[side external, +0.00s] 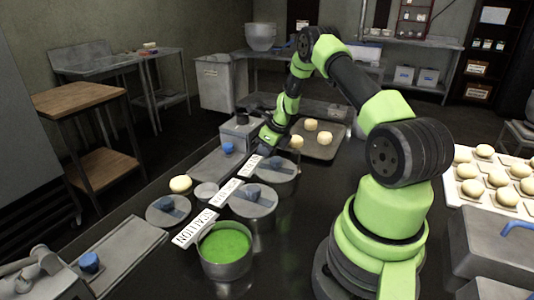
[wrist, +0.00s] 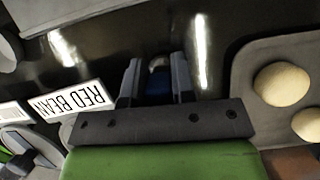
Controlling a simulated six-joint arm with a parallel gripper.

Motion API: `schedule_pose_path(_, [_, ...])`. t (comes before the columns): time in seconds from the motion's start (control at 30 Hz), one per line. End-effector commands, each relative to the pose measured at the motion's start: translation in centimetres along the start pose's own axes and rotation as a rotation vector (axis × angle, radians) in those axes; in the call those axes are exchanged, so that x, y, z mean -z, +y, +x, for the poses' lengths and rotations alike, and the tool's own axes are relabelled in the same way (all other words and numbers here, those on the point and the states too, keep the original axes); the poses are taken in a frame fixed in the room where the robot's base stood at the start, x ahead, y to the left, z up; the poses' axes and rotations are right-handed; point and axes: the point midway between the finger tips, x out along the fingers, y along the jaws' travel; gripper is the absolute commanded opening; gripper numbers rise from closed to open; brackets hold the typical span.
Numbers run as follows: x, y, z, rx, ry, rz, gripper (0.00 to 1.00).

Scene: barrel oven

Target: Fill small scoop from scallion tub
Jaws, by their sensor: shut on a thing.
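In the side view my gripper (side external: 268,138) is at the far end of the tub row, well away from the scallion tub.
Lidded tubs (side external: 253,203) with blue handles line the counter between my gripper and the scallion tub. A RED BEAN label (wrist: 72,100) shows in the wrist view. A tray (side external: 327,153) with pale buns lies beside my gripper. Another bun tray (side external: 460,187) is at right.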

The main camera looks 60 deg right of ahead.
Motion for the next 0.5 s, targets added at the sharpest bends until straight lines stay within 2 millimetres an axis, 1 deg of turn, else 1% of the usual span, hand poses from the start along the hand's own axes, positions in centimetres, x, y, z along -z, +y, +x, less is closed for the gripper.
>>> schedule_pose_path(0.3, [-2.6,-0.1,-6.0,0.003,-0.006,-0.002,0.03])
schedule_pose_path(0.43, [-3.3,0.1,-7.7,-0.001,-0.005,-0.009,0.03])
schedule_pose_path(0.5, [-3.7,0.8,-8.2,-0.014,-0.004,-0.038,0.03])
